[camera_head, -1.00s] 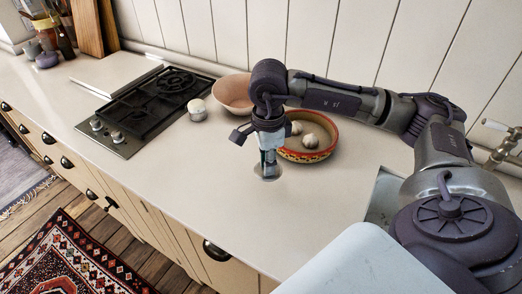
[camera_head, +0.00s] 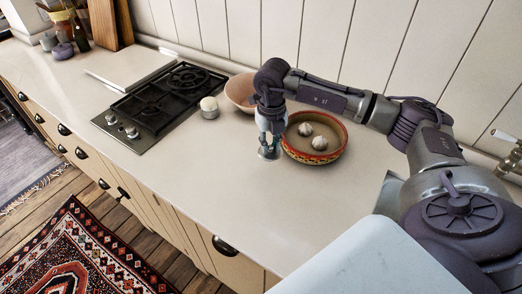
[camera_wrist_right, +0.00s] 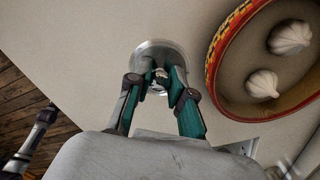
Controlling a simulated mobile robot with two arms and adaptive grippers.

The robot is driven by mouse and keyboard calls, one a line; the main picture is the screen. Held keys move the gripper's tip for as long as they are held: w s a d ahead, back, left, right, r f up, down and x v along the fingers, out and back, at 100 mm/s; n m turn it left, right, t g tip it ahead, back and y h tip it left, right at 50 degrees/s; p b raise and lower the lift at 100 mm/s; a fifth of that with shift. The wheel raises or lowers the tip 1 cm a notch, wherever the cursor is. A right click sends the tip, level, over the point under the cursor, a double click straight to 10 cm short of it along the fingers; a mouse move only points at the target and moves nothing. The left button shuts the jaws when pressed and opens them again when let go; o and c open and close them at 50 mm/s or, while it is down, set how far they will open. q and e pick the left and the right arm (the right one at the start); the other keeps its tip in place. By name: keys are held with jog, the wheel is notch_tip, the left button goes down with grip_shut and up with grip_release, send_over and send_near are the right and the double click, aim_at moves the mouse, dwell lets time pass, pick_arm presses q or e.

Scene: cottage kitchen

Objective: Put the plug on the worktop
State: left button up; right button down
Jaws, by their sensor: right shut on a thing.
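The plug is a round, shiny metal disc (camera_head: 268,154) just left of the patterned bowl. In the right wrist view, the plug (camera_wrist_right: 151,46) shows as a pale disc with a small knob between the fingertips. My right gripper (camera_head: 268,143) points down and is shut on the plug's knob. The plug is over the pale worktop (camera_head: 215,180), at or very near its surface; I cannot tell whether it touches. The fingers hide part of the plug.
A red-rimmed patterned bowl (camera_head: 340,152) with garlic bulbs (camera_head: 320,143) stands close right of the gripper. A pinkish bowl (camera_head: 238,90) is behind it. The worktop in front is clear.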

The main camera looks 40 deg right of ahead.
aim_at(260, 149)
jog(key=shift+w+a+f+p, duration=0.35)
jog(key=shift+w+a+f, duration=0.55)
jog(key=shift+w, duration=0.2)
notch_tip(260, 149, down, 3)
jog(key=shift+f+p, duration=0.1)
jog(key=shift+p, duration=0.65)
jog(key=shift+f, duration=0.35)
jog(key=shift+f, duration=0.15)
jog(key=c, duration=1)
grip_release()
jog(key=shift+c, duration=0.2)
